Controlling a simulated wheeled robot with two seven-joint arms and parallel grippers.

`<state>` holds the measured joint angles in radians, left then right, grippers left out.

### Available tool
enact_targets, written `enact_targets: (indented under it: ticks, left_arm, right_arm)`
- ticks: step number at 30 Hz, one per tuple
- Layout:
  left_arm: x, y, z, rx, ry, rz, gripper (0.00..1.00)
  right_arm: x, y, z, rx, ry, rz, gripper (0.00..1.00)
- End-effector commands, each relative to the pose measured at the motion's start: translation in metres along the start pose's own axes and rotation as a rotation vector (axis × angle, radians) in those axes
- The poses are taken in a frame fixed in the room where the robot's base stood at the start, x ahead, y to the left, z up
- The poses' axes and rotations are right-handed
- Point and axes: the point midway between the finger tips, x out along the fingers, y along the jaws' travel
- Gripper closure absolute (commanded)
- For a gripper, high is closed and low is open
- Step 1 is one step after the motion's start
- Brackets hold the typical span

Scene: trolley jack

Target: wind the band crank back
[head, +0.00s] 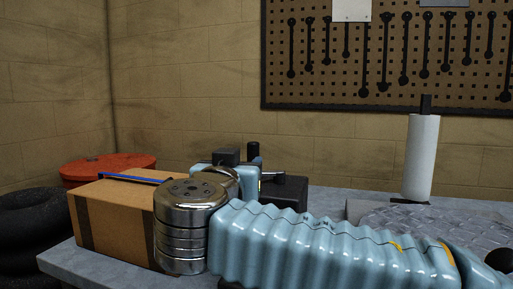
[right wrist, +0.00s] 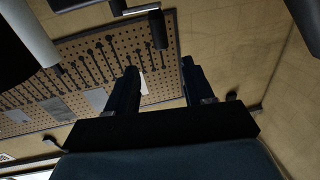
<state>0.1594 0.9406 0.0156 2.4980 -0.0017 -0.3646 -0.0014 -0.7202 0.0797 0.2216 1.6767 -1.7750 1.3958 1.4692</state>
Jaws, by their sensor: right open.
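A black upright grip (right wrist: 157,28) on a grey bar shows at the top of the right wrist view, which is upside down; I take it for the crank. What looks like the same grip (head: 253,150) stands beyond my arm in the head view. My right gripper (right wrist: 159,65) is open, its two dark fingers apart with nothing between them. In the picture the grip's end lies just off the gap between the fingertips; I cannot tell the depth. In the head view my light blue arm and chrome joint hide most of this hand. My left gripper is not in view.
A cardboard box (head: 118,221) with a blue strip on top stands left on the grey bench (head: 62,262). A paper roll (head: 421,157) stands at the right. A red drum (head: 90,169) and dark tyres (head: 30,230) are left of the bench. A tool pegboard (head: 385,88) hangs behind.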

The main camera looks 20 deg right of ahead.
Motion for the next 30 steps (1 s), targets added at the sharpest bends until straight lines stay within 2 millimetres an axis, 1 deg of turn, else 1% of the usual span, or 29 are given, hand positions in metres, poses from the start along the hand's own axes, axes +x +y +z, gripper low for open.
enact_targets:
  ticks: [2, 5, 12, 15, 18, 21, 24, 30]
  left_arm:
    - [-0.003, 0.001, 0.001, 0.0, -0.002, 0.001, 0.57]
    - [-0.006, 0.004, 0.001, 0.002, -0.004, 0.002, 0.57]
    - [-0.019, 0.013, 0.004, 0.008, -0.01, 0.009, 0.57]
    - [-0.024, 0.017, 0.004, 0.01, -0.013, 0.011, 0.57]
    - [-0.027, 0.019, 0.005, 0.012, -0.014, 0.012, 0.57]
    - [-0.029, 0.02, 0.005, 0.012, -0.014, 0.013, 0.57]
    - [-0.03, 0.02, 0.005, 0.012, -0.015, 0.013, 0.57]
    - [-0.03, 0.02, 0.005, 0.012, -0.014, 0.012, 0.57]
  right_arm:
    - [0.008, 0.0, -0.001, 0.0, -0.001, 0.001, 0.48]
    - [0.025, 0.0, -0.002, -0.002, -0.001, 0.003, 0.48]
    - [0.082, 0.001, -0.002, -0.003, -0.002, 0.004, 0.48]
    - [0.103, 0.0, -0.002, -0.003, -0.003, 0.002, 0.48]
    - [0.118, 0.0, -0.002, -0.002, -0.002, 0.001, 0.48]
    - [0.129, 0.0, -0.001, -0.002, -0.001, 0.0, 0.48]
    - [0.134, 0.0, 0.0, -0.002, -0.001, 0.0, 0.48]
    - [0.135, 0.0, 0.001, -0.002, -0.001, -0.001, 0.48]
